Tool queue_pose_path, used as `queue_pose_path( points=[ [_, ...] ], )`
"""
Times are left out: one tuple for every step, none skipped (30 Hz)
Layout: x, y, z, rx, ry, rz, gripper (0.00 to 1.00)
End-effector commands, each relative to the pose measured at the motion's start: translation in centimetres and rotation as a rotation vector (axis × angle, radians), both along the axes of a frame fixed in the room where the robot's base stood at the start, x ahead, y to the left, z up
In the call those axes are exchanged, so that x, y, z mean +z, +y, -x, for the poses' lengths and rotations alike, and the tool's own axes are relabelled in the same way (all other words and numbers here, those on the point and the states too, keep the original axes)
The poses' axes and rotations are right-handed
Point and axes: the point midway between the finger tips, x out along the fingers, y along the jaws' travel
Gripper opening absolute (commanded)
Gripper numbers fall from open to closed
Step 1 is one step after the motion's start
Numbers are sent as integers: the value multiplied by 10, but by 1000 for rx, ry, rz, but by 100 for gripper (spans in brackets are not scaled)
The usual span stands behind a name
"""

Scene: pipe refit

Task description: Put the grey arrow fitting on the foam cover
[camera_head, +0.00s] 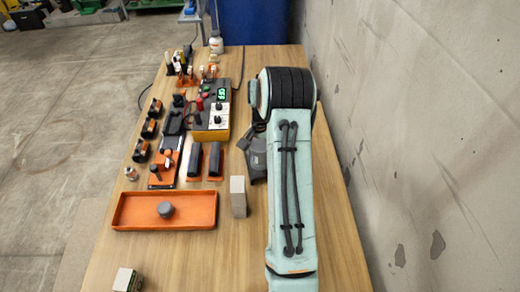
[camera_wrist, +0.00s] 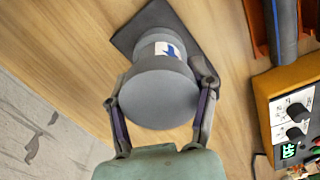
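The grey arrow fitting (camera_wrist: 158,98), a grey cylinder with a wide round end and a white label bearing a blue arrow, fills the middle of the wrist view. My gripper (camera_wrist: 160,80) has one finger on each side of it, both seeming to press against it. A dark grey square pad (camera_wrist: 128,38), which looks like the foam cover, lies on the wood just behind the fitting. I cannot tell whether the fitting touches it. In the head view my arm hides most of this area; dark grey shapes (camera_head: 257,163) show at its left edge.
A grey upright block (camera_head: 238,196) stands left of my arm. An orange tray (camera_head: 130,212) holds a round grey piece (camera_head: 165,210). A yellow-black meter box (camera_head: 211,124), black pipes on orange stands (camera_head: 215,160) and clamps stand left. A concrete wall (camera_head: 420,130) bounds the right.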

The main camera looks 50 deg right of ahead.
Motion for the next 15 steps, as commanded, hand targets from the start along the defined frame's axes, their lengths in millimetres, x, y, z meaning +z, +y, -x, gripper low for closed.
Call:
queue_pose_path(
  points=[
    [0, 0, 0, 0, 1, -1, 70],
    [0, 0, 0, 0, 1, -1, 80],
    [0, 0, 0, 0, 1, -1, 84],
    [0, 0, 0, 0, 0, 0, 84],
    [0, 0, 0, 0, 0, 0, 84],
    [0, 0, 0, 0, 0, 0, 84],
    [0, 0, 0, 0, 0, 0, 84],
    [0, 0, 0, 0, 0, 0, 84],
    [0, 0, 0, 0, 0, 0, 84],
    [0, 0, 0, 0, 0, 0, 84],
    [0, 0, 0, 0, 0, 0, 84],
    [1, 0, 0, 0, 0, 0, 84],
    [2, 0, 0, 0, 0, 0, 84],
    [4, 0, 0, 0, -1, 1, 84],
    [8, 0, 0, 0, -1, 2, 84]
  ],
)
